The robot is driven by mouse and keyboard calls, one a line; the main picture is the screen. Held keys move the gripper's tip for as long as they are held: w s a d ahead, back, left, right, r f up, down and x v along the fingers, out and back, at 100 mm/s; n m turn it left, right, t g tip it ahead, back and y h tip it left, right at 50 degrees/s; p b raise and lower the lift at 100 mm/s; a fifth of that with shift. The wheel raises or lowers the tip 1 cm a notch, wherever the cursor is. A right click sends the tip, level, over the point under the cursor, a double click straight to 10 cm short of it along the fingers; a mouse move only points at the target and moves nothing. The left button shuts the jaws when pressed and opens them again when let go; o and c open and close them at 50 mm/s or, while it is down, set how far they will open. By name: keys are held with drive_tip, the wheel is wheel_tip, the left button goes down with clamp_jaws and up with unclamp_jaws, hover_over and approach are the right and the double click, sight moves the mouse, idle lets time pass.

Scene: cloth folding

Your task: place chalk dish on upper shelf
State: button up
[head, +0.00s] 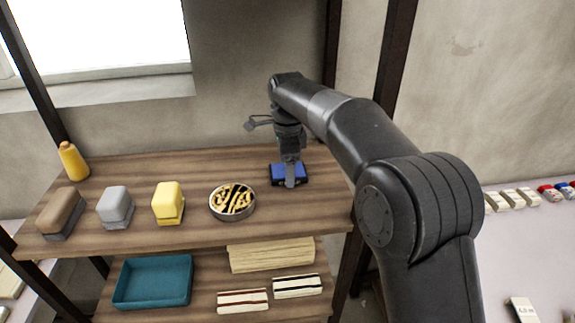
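A small blue dish-like object (277,172), which may be the chalk dish, sits at the right part of the upper wooden shelf (150,236). My gripper (290,180) points down at it from above, with its fingers overlapping the blue object in this view. The fingers hide the middle of the object. I cannot tell whether they are closed on it or only beside it. The blue object appears to rest on the shelf or very close to it.
A round tin (232,202) with yellow and black contents stands left of the gripper. Further left are yellow (168,200), grey (115,206) and brown (61,211) blocks and an orange bottle (73,161). A teal tray (153,282) lies below. Dark posts frame the shelf.

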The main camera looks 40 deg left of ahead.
drive_tip(key=shift+o, duration=1.3)
drive_tip(key=shift+r, duration=0.1)
wheel_tip(320, 180, up, 12)
drive_tip(key=shift+r, duration=0.15)
